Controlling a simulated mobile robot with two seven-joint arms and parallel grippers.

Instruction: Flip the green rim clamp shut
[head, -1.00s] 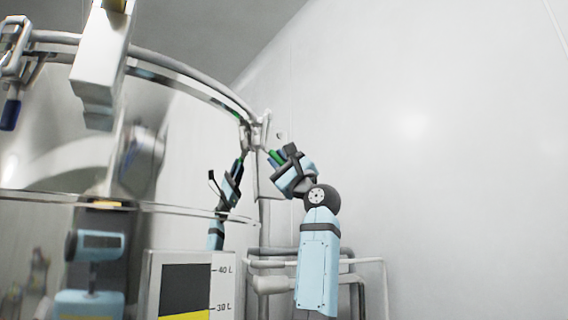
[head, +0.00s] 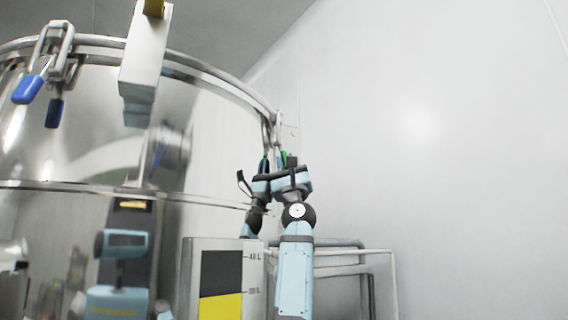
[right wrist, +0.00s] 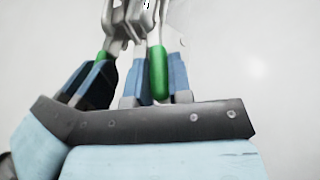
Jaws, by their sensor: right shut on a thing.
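The green rim clamp (head: 276,128) sits at the right end of the polished vessel's rim (head: 225,84). Its green handle (right wrist: 158,72) hangs almost straight down below the metal clamp body (right wrist: 130,22) in the right wrist view. My right gripper (head: 281,162) is shut on this handle, with a blue finger on each side. The handle is mostly hidden by the gripper in the head view. The second green handle and fingers at left in the wrist view are a reflection in the vessel wall. My left gripper is not in view.
A blue-handled clamp (head: 58,45) hangs on the rim at far left. A white block (head: 146,60) stands before the rim. The right side is open to a plain wall.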

